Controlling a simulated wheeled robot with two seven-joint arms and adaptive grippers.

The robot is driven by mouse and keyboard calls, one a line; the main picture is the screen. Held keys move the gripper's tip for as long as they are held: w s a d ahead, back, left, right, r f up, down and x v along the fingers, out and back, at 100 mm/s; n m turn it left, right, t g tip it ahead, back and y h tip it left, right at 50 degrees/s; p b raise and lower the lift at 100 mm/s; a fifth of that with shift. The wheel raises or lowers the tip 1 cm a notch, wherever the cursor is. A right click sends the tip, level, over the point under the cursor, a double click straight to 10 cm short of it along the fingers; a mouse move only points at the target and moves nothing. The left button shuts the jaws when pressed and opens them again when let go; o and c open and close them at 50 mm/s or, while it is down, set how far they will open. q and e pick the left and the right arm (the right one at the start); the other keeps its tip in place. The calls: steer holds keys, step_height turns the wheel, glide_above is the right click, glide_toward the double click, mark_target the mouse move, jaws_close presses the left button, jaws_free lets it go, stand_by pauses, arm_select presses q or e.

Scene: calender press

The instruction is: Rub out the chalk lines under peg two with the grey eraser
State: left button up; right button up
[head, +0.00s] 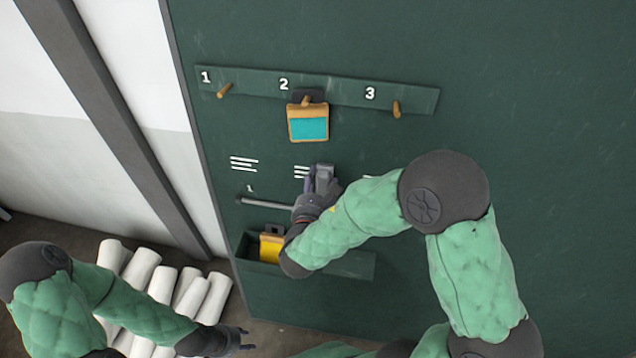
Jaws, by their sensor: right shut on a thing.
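Peg two (306,100) is the middle one on the rail, and a tan-framed tag with a teal face (309,125) hangs from it. Below the tag are white chalk lines (300,171), partly covered by my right gripper. My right gripper (319,182) is shut on the grey eraser (325,173), which is at the board over the right part of these lines. Whether it touches the board I cannot tell. My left gripper (243,341) is low at the left, away from the board, with its fingers apart and nothing between them.
Chalk lines (244,163) under peg one stand at the left; those under peg three are mostly hidden by my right arm. A grey bar (268,203) and a tray (350,263) with a yellow tag (271,247) are below. White rolls (163,284) lie on the floor.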

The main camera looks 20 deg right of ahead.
mark_target(287, 167)
steer(key=shift+w+a+b, duration=0.3)
steer(key=shift+w+a, duration=0.55)
steer(key=shift+a, duration=0.4)
steer(key=shift+w+a+b, duration=0.25)
steer(key=shift+w+a, duration=0.65)
steer(key=shift+a, duration=0.4)
steer(key=shift+w+a+b, duration=0.3)
steer(key=shift+w+a, duration=0.55)
steer(key=shift+a, duration=0.4)
steer(key=shift+r, duration=0.45)
steer(key=shift+s+d, duration=0.85)
steer(key=shift+d, duration=0.45)
steer(key=shift+s+d, duration=0.85)
steer(key=shift+d, duration=0.5)
steer(key=shift+s+d, duration=0.85)
steer(key=shift+d, duration=0.45)
steer(key=shift+f+b, duration=0.1)
steer(key=shift+b, duration=0.2)
steer(key=shift+w+a+b, duration=0.25)
steer(key=shift+w+a, duration=0.6)
steer(key=shift+a, duration=0.45)
steer(key=shift+w+a+b, duration=0.2)
steer(key=shift+w+a, duration=0.7)
steer(key=shift+a, duration=0.4)
steer(key=shift+w+a+b, duration=0.25)
steer(key=shift+w+a, duration=0.6)
steer(key=shift+a, duration=0.45)
